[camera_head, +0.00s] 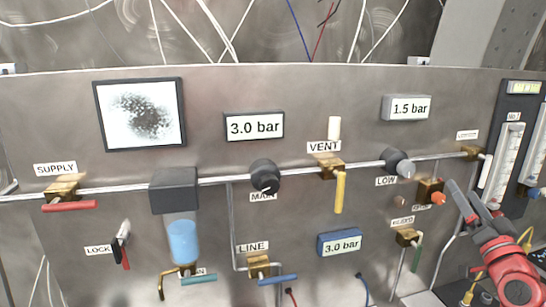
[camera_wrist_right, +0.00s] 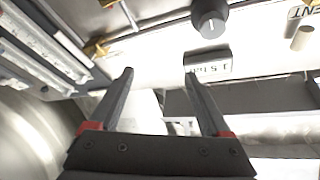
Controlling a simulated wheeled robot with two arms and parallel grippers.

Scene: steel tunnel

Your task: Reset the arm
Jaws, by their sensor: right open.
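My right gripper (camera_head: 464,193) comes in from the lower right in the head view, with a red body and dark fingers pointing up and to the left. It is in front of the panel, just right of a brass fitting with an orange-red knob (camera_head: 438,198). I cannot tell whether it touches that fitting. In the right wrist view the two fingers (camera_wrist_right: 159,76) stand wide apart with nothing between them. A black knob (camera_wrist_right: 210,18) and the 1.5 bar display (camera_wrist_right: 208,63) show beyond the fingertips. My left gripper is not in view.
The steel panel (camera_head: 215,100) carries a horizontal pipe, the MAIN knob (camera_head: 265,176), the LOW knob (camera_head: 398,163), a yellow VENT lever (camera_head: 340,192) and a red SUPPLY lever (camera_head: 70,205). Flow tubes (camera_head: 497,165) stand at the right edge. A blue-filled bowl (camera_head: 184,240) hangs at left.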

